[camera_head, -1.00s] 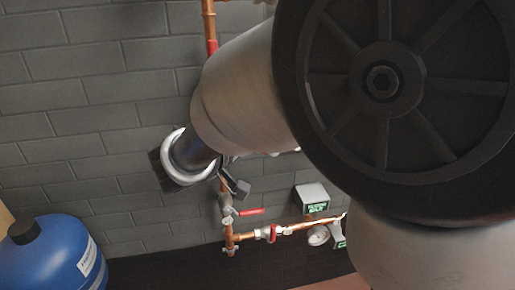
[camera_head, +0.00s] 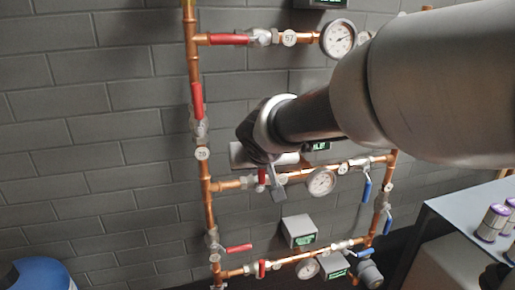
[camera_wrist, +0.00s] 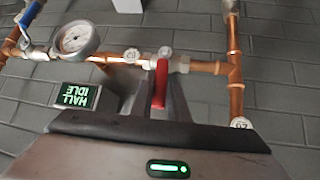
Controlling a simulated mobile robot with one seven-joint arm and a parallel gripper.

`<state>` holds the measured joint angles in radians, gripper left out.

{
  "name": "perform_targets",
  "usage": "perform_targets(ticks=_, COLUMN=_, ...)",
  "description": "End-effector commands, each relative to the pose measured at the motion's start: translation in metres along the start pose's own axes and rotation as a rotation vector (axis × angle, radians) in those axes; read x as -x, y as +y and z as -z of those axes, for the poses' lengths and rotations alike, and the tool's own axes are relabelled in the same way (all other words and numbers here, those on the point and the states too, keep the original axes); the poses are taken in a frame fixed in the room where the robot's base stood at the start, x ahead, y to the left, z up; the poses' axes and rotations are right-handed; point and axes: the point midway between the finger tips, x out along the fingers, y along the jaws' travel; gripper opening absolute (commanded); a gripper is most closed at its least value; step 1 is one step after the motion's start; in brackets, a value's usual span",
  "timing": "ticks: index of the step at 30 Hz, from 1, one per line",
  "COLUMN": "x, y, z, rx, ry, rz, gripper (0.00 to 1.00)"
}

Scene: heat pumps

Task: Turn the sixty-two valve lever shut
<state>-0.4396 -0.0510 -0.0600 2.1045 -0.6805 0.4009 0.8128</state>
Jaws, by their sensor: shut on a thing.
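A red valve lever (camera_wrist: 160,84) sits on a copper pipe between my gripper's fingers in the wrist view. In the head view this red lever (camera_head: 262,176) shows on the middle horizontal pipe, mostly beside and behind my gripper (camera_head: 271,186). My gripper (camera_wrist: 157,98) is shut on the lever, which stands across the pipe in the wrist view. Round white tags (camera_wrist: 131,54) sit on the pipe near it, too small to read for certain, so I cannot confirm the number sixty-two.
A gauge (camera_wrist: 75,38) and a display box reading HALL IDLE (camera_wrist: 76,97) are close to my fingers. Other red levers (camera_head: 228,39) and blue levers (camera_head: 367,189) branch off nearby pipes. A table (camera_head: 450,215) with canisters stands at right; a blue tank (camera_head: 38,275) is lower left.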

Motion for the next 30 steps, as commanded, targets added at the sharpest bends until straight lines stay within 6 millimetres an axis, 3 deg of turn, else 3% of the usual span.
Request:
perform_targets(ticks=21, x=-0.0020, y=0.0062, z=-0.0013, rx=-0.053, ry=-0.018, rz=0.045, gripper=0.00)
perform_targets(ticks=22, x=-0.0020, y=0.0062, z=-0.0014, rx=-0.053, ry=-0.018, rz=0.045, gripper=0.20)
perform_targets(ticks=24, x=-0.0020, y=0.0061, z=-0.0013, rx=-0.052, ry=-0.018, rz=0.045, gripper=0.32)
perform_targets(ticks=30, x=-0.0017, y=0.0054, z=-0.0008, rx=-0.050, ry=-0.016, rz=0.046, gripper=0.33)
